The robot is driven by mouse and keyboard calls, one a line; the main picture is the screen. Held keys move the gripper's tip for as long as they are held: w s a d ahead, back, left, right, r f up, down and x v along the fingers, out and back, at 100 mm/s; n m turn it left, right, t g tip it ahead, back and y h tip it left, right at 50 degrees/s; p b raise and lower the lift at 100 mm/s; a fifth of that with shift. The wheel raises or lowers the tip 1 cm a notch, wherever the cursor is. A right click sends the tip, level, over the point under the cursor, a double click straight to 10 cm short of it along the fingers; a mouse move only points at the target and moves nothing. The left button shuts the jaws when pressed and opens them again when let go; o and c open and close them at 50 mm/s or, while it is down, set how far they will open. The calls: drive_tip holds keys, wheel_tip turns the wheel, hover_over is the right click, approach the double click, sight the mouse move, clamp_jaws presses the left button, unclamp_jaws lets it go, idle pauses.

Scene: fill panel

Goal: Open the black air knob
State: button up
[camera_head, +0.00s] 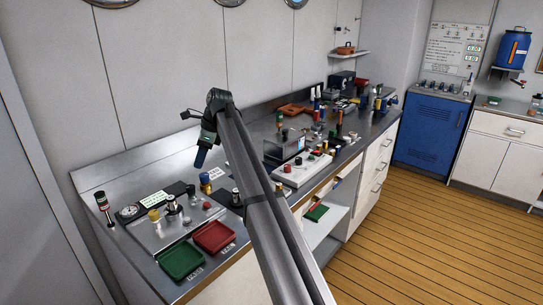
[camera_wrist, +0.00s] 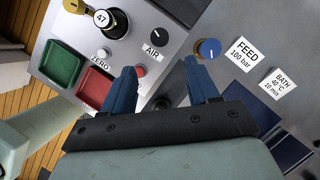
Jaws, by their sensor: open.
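The black air knob (camera_wrist: 160,37) shows in the wrist view, beside the printed word AIR, on the light panel (camera_wrist: 185,20). It is round and has a short white line on its face. My gripper (camera_wrist: 160,66) is open, with its two blue fingers apart and nothing held between them. In the picture the knob lies just beyond the gap between the fingertips, and the fingers do not appear to touch it. In the head view my gripper (camera_head: 201,162) points down above the left part of the counter. I cannot clearly pick out the air knob there.
Near the knob are a red button (camera_wrist: 141,71), a blue-topped knob (camera_wrist: 208,47) and a black cylinder marked 47 (camera_wrist: 113,22). A green tray (camera_head: 181,261) and a red tray (camera_head: 213,237) lie at the counter's front. Many small items crowd the counter farther right.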

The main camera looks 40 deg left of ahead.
drive_tip(key=w+d+f+m, duration=0.2)
drive_tip(key=w+d, duration=0.4)
drive_tip(key=w, duration=0.4)
drive_tip(key=w+d+f+m+t, duration=0.1)
drive_tip(key=w+d+f+m, duration=0.1)
drive_tip(key=w+d, duration=0.4)
drive_tip(key=shift+w+d+m+y, duration=0.3)
drive_tip(key=shift+w+d+y, duration=0.1)
drive_tip(key=shift+w, duration=2.2)
drive_tip(key=shift+s+a, duration=0.1)
